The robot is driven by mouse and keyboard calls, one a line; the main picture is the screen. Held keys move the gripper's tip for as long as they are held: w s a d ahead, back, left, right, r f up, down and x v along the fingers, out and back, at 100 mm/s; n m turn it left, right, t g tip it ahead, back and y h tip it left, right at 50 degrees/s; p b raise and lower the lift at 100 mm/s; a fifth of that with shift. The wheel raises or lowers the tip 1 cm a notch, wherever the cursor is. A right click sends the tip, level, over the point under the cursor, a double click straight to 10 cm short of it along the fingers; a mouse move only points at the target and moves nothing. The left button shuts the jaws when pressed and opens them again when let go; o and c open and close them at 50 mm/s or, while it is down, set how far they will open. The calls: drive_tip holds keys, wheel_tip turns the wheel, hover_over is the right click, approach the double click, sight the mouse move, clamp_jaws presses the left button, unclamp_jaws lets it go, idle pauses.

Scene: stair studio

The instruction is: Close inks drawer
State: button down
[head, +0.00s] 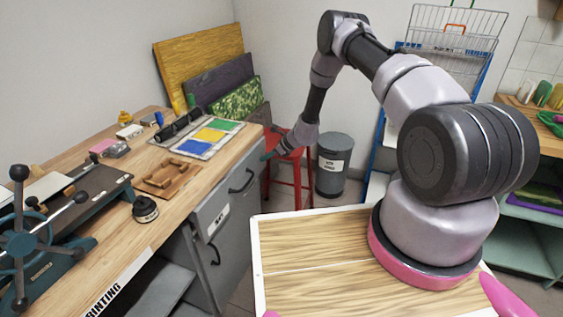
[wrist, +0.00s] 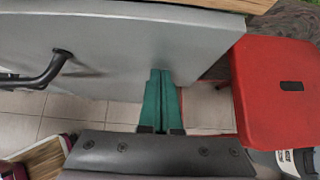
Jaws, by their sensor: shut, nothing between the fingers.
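The grey drawer cabinet (head: 207,216) stands under the wooden worktop in the head view. It has a black upper handle (head: 243,181), a lower handle (head: 214,254) and a small white label (head: 218,221) too small to read. I cannot tell how far any drawer stands out. My gripper (head: 266,156) is at the far right end of the cabinet, near the worktop corner. In the wrist view its teal fingers (wrist: 160,90) are together and empty. Their tips overlap the grey front (wrist: 120,50), right of a black handle (wrist: 45,72); contact cannot be told.
A red stool (wrist: 285,95) stands close right of my fingers, with a bin (head: 334,165) beyond it. The worktop (head: 160,222) holds printing tools, a wooden tray (head: 167,180) and coloured sheets (head: 208,137). Tiled floor shows below the fingers.

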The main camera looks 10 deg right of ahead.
sight(260, 152)
drive_tip(key=w+a, duration=0.1)
drive_tip(key=a, duration=0.1)
drive_tip(key=w+a, duration=0.1)
drive_tip(key=shift+w+a, duration=0.1)
drive_tip(key=shift+a, duration=0.25)
drive_tip(key=shift+w+a, duration=0.1)
drive_tip(key=shift+a, duration=0.15)
